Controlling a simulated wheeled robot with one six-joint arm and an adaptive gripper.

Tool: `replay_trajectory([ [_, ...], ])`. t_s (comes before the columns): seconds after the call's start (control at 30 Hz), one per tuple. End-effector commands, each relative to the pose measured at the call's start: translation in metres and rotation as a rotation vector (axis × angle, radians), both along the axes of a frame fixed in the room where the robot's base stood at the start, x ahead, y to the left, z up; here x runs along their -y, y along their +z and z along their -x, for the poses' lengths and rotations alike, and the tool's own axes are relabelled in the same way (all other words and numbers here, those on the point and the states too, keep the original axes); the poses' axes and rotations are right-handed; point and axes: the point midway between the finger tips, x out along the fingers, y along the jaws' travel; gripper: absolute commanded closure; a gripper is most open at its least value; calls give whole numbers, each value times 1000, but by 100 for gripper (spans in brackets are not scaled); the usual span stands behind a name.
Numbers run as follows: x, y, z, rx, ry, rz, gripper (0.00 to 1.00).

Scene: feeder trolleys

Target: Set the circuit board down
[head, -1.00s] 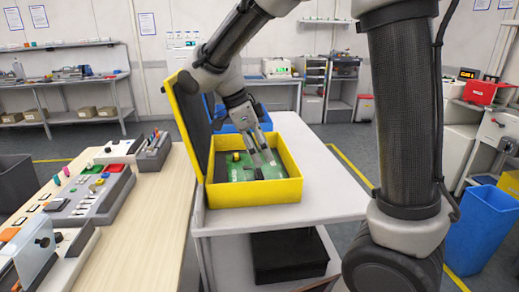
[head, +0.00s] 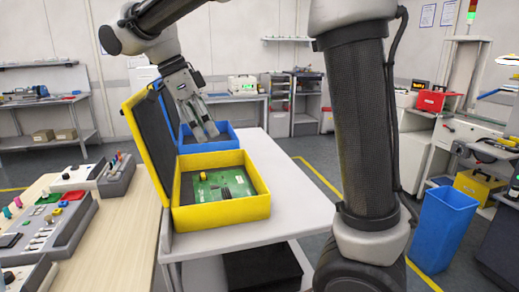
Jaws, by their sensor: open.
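The green circuit board (head: 222,187) lies inside the yellow case (head: 222,215), with a small yellow part on top of it. The case stands on a white-topped trolley, its dark-lined lid (head: 150,140) raised on the left side. My gripper (head: 205,133) is open and empty. It hangs above the case towards its back edge, clear of the board, with its fingers pointing down. In the picture the fingers overlap the blue bin behind the case.
A blue bin (head: 226,131) stands behind the yellow case on the trolley (head: 285,190). A wooden bench (head: 120,240) with grey fixtures is to the left. A blue waste bin (head: 443,228) stands on the floor at right. The trolley top right of the case is clear.

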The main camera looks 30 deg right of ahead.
Motion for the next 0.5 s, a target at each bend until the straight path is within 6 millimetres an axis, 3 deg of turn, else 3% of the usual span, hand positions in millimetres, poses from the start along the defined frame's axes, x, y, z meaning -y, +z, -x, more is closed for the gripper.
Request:
replay_trajectory([
  [0.13,17,2,7,-20,72,-37,34],
  [0.23,49,4,24,-54,237,-112,34],
  [0.4,118,-3,76,-73,704,-244,34],
  [0.5,149,-15,111,-50,999,-261,34],
])
